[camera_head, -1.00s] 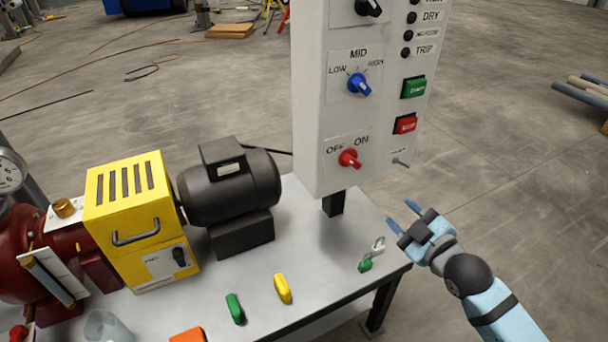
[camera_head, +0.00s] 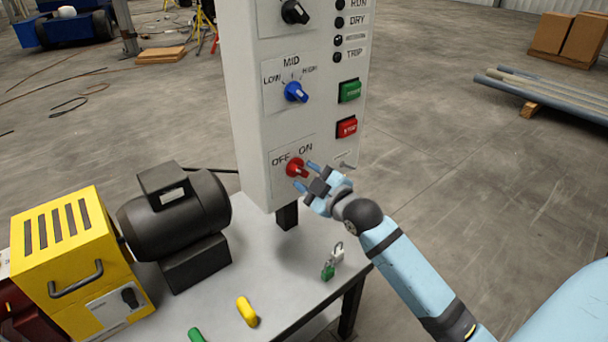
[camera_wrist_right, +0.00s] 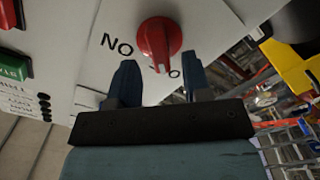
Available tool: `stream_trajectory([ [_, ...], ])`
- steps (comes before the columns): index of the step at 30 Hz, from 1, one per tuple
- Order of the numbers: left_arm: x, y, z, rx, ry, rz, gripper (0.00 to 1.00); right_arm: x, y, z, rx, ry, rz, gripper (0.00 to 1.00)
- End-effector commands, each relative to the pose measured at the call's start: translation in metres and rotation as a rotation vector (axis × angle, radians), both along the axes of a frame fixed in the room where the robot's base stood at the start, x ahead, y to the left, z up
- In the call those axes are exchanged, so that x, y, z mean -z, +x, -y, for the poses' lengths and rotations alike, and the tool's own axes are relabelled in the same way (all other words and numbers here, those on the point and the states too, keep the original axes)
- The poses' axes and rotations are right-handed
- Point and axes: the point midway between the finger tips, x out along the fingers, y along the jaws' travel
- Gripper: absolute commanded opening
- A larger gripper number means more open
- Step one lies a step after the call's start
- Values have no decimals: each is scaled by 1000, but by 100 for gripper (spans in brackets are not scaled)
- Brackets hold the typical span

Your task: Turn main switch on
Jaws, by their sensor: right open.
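The main switch is a red rotary knob (camera_head: 296,167) low on the white control panel (camera_head: 258,120), under the words OFF and ON. In the right wrist view the red knob (camera_wrist_right: 160,38) shows just beyond the fingertips, its pointer between them in the picture. My right gripper (camera_head: 306,177) is open, its two fingers directed at the knob, one above and one below it in the head view. The right wrist view shows the same open fingers (camera_wrist_right: 160,80) with nothing held. I cannot tell whether they touch the knob. My left gripper is not in view.
Above the red knob is a blue selector (camera_head: 296,92). Green (camera_head: 349,91) and red (camera_head: 346,128) push buttons sit to the right. On the table (camera_head: 285,260) are a padlock with a green tag (camera_head: 329,270), a yellow handle (camera_head: 246,311) and a motor (camera_head: 175,215).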

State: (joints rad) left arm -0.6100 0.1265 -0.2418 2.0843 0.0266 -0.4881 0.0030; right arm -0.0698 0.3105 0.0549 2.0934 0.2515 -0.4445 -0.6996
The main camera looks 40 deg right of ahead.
Motion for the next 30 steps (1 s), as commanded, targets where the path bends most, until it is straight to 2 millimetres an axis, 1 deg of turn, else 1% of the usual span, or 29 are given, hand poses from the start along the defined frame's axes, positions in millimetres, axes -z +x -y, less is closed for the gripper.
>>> stream_trajectory([
  [1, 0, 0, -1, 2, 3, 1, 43, 0, 6, -1, 0, 1, 1, 45],
  [3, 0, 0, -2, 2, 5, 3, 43, 0, 11, -1, -1, 2, 1, 45],
  [6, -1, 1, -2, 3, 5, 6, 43, 0, 15, -2, -1, 2, 1, 45],
  [14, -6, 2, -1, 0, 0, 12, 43, 0, 16, -2, -1, 2, 0, 45],
  [17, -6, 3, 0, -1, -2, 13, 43, 0, 16, -2, -1, 1, 0, 24],
  [18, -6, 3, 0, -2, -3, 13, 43, 0, 16, -2, -1, 1, 0, 15],
  [20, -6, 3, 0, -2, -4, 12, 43, 0, 16, -2, -1, 1, 0, 1],
  [30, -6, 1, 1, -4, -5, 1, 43, -1, 16, -2, -1, 31, -4, 0],
])
